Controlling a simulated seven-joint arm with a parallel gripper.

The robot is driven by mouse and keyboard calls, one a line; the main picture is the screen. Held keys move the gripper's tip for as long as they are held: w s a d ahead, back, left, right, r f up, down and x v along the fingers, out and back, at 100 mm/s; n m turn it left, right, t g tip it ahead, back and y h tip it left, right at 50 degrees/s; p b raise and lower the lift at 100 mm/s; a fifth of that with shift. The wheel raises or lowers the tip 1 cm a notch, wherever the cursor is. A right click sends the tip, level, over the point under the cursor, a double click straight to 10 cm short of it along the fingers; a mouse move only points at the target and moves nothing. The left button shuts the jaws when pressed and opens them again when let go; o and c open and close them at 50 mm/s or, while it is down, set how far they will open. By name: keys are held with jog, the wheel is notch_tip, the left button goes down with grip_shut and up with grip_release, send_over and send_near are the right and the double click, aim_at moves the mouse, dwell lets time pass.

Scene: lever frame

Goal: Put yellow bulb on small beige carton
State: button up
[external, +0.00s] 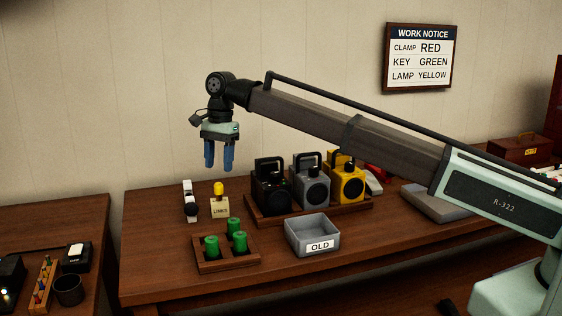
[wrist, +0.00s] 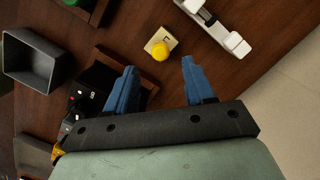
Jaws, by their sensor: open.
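The small beige carton (external: 220,208), with "LINKS" on its front, stands on the table; it also shows in the wrist view (wrist: 167,37). The yellow bulb (external: 218,188) sits upright on top of the carton, and shows as a round yellow top in the wrist view (wrist: 160,51). My gripper (external: 218,168) is open and empty, in the air above the carton and apart from it. In the wrist view the two blue fingers (wrist: 159,72) point toward the carton, with the bulb just beyond the gap between their tips.
A white-and-black item (external: 189,201) stands close left of the carton. A wooden tray with green cylinders (external: 205,266) and a grey bin marked "OLD" (external: 313,236) are in front. Black, grey and yellow lamps (external: 345,180) stand on a rack at right.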

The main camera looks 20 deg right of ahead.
jog(key=shift+w+d+r, duration=0.15)
jog(key=shift+r, duration=1.15)
jog(key=shift+w+d+r, duration=0.15)
jog(key=shift+r, duration=1.15)
